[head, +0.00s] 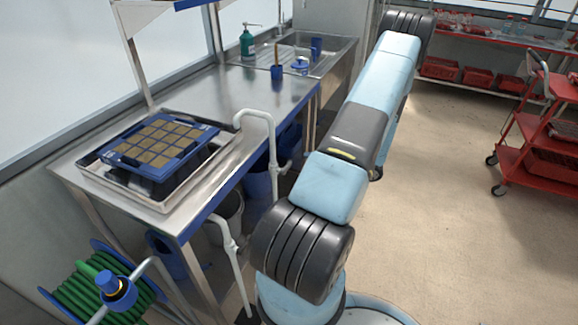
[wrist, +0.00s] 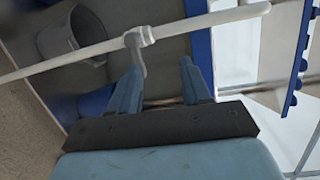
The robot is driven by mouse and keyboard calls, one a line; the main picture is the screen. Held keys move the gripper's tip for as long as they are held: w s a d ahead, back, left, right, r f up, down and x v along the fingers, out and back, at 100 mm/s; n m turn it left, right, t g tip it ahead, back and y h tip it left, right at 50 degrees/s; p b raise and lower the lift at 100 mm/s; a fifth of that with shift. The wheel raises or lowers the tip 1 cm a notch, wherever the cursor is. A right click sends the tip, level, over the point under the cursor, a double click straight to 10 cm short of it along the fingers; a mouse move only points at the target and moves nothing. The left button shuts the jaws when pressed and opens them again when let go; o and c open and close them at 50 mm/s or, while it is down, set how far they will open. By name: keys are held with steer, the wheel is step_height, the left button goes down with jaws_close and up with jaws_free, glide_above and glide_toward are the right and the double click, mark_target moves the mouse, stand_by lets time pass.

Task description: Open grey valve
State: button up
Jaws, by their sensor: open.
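In the wrist view, a pale grey-white pipe (wrist: 75,58) runs slantwise across the picture. A grey valve (wrist: 138,39) sits on it, with a short lever pointing down toward my gripper. My gripper (wrist: 160,68) is open, its two blue-grey fingers pointing at the pipe. The lever lies between the fingers in the picture, nearer the left one. I cannot tell whether they touch. In the head view, a white pipe (head: 272,140) bends down at the bench's front edge; my gripper is hidden there.
A steel bench (head: 210,95) holds a blue seed tray (head: 202,131) in a metal pan. A blue-topped valve (head: 108,283) is by a green hose reel (head: 80,300). A grey bucket (wrist: 75,30) is beyond the pipe. Open floor (head: 440,190) lies right, before a red cart (head: 535,150).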

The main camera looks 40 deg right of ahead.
mark_target(291, 165)
steer(key=s+d+f+m+t+h, duration=0.2)
steer(key=s+d+f+t+h, duration=0.1)
steer(key=f, duration=0.3)
steer(key=x, duration=1.3)
steer(key=shift+w+a, duration=0.1)
steer(key=shift+a, duration=0.15)
